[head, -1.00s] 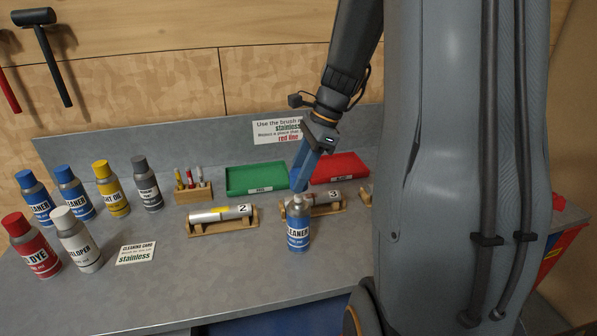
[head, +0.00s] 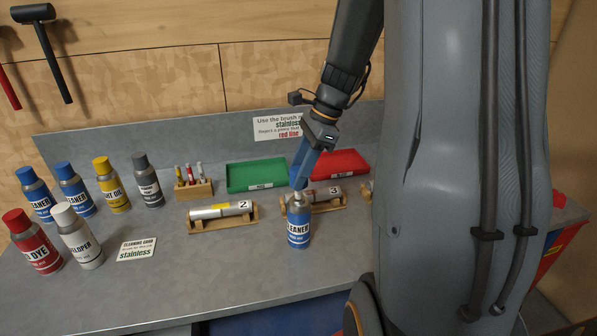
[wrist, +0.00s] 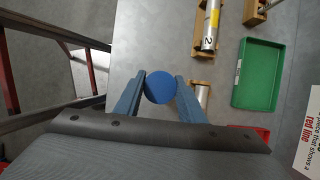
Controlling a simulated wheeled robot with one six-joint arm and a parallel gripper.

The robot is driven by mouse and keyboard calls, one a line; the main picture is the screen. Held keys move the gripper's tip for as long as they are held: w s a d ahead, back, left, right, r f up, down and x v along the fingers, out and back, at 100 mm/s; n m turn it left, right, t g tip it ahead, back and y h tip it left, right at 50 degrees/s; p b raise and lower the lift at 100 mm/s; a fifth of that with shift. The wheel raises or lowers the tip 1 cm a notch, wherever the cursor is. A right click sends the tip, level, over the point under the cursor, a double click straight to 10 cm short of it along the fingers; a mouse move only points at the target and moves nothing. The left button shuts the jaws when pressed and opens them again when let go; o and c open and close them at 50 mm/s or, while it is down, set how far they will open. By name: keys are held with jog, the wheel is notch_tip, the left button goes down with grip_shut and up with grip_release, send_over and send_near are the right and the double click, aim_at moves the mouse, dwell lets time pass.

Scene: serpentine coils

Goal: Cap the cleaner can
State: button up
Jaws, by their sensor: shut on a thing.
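A blue cleaner can (head: 299,231) stands upright at the front middle of the bench, with its silvery top bare. My gripper (head: 299,180) points down, directly above this can. It is shut on a blue round cap, which shows clearly between the fingertips in the wrist view (wrist: 160,87). In the head view the fingers largely hide the cap. The cap's underside sits close over the can's top, but I cannot tell whether they touch. The wrist view does not show the can, which the cap hides.
Several capped cans stand at the left, including a red dye can (head: 34,243) and a white developer can (head: 77,237). A cylinder on a wooden cradle (head: 222,223) lies left of the can. A green tray (head: 257,176) and a red tray (head: 342,163) stand behind.

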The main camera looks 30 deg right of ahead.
jog(key=shift+f+b, duration=0.3)
jog(key=shift+f, duration=0.6)
jog(key=shift+f, duration=0.15)
jog(key=shift+f, duration=0.65)
jog(key=shift+f+b, duration=0.35)
jog(key=shift+f, duration=0.25)
dwell(0.4)
jog(key=shift+f+p, duration=0.25)
jog(key=shift+p, duration=0.15)
dwell(1.3)
jog(key=o, duration=1.6)
jog(key=shift+c, duration=0.2)
